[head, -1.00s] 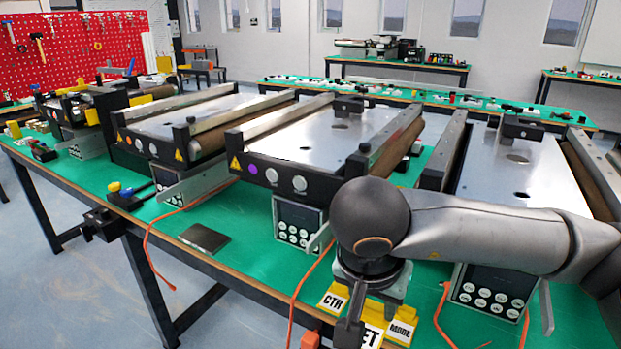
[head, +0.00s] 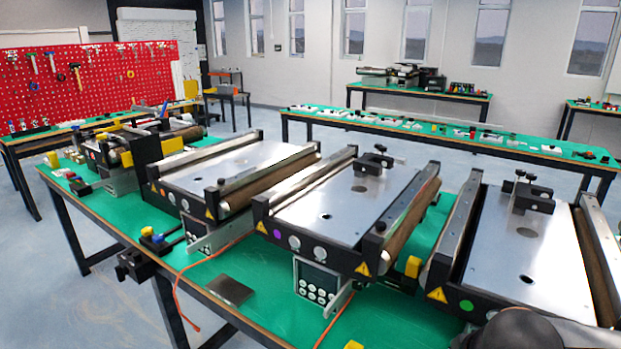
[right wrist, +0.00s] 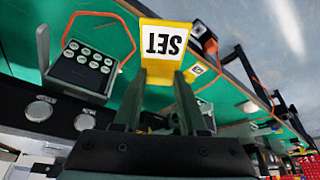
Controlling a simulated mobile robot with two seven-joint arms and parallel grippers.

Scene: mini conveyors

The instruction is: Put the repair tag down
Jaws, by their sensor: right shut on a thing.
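The tag is a yellow block with a white face reading SET (right wrist: 163,42), upside down in the right wrist view. My right gripper (right wrist: 158,92) is shut on its lower part, one finger on each side. I cannot tell whether the tag touches the green table. In the head view the right gripper is out of frame; only a dark part of my right arm shows at the bottom right. My left gripper is in neither view.
A control box with round buttons (right wrist: 84,64) is nearby. Several mini conveyors (head: 340,205) line the green table (head: 195,275), with a dark flat plate (head: 230,290) and orange cables in front.

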